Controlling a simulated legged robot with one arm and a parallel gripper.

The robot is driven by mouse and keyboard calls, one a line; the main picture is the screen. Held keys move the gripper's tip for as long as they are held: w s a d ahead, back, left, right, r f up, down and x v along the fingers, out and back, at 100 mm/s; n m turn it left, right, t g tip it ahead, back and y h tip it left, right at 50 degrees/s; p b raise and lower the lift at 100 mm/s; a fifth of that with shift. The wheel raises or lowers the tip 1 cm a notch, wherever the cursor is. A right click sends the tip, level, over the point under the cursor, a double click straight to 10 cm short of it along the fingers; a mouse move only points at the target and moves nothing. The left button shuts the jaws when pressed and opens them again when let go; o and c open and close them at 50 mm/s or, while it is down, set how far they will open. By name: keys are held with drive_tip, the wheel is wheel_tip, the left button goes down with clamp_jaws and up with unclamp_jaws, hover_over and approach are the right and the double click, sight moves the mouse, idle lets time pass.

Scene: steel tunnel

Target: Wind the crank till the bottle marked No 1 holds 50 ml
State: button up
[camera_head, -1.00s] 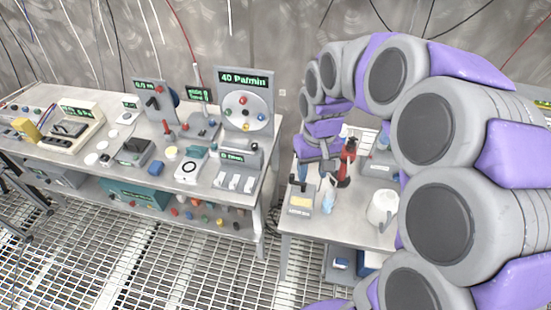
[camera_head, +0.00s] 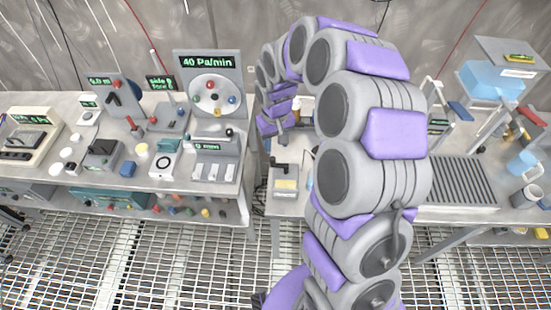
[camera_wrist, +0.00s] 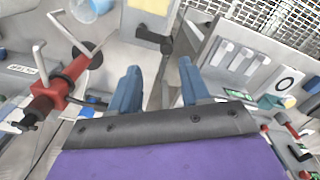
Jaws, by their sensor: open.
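My gripper (camera_wrist: 160,78) is open in the wrist view, with two blue fingers apart and nothing held between them. Just beyond the fingertips is a black crank-like handle (camera_wrist: 158,41) on a grey box with a yellow label (camera_wrist: 149,22). The same grey box (camera_head: 285,185) stands at the near left of the right table in the head view. A light blue vessel (camera_wrist: 92,9) is at the top left of the wrist view. I cannot read a No 1 mark on any bottle. My arm hides much of the right table.
A red clamp-like device with bent metal bars (camera_wrist: 62,85) is close left of my gripper. The left table carries the 40 Pa/min panel (camera_head: 211,88) and white switches (camera_head: 213,171). A blue tank (camera_head: 490,80) and ribbed grey plate (camera_head: 455,182) are at the right.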

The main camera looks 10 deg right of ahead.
sight(273, 158)
drive_tip(key=f, duration=0.2)
drive_tip(key=a+f+b, duration=0.1)
drive_tip(key=f, duration=0.5)
drive_tip(key=shift+a, duration=0.15)
drive_tip(key=shift+d+f, duration=0.15)
drive_tip(key=shift+d, duration=0.35)
drive_tip(key=shift+a, duration=0.25)
drive_tip(key=shift+c, duration=0.3)
drive_tip(key=shift+a, duration=0.35)
drive_tip(key=c, duration=0.3)
drive_tip(key=shift+d, duration=0.3)
clamp_jaws()
